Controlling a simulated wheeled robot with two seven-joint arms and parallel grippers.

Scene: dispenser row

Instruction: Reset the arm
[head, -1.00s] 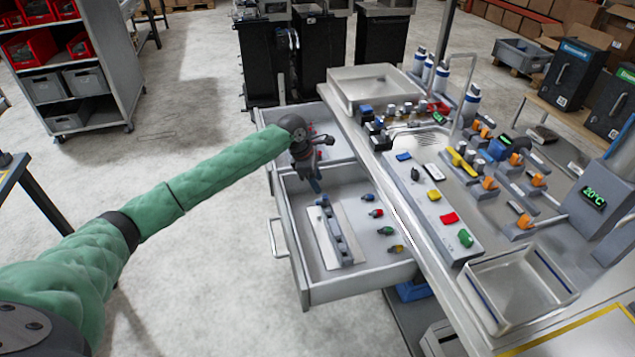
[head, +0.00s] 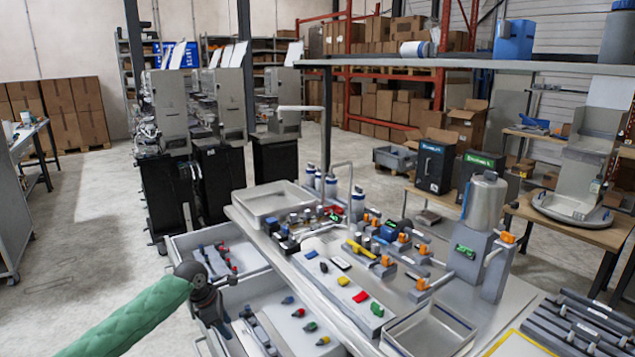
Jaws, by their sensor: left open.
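My left arm comes in from the lower left in a green sleeve. My left gripper (head: 219,322) hangs pointing down over the left part of the open front drawer (head: 335,347), and its jaws are open. A grey rack (head: 258,333) lies in that drawer just right of the gripper. Several small parts with coloured ends, such as a red one (head: 298,312), lie right of the rack. My right gripper does not show.
A second open drawer (head: 188,240) lies behind. The workbench with coloured blocks, orange-handled valves and an empty metal tray (head: 428,332) stands right of the drawers. A steel tank (head: 484,205) rises at its right. The floor at left is clear.

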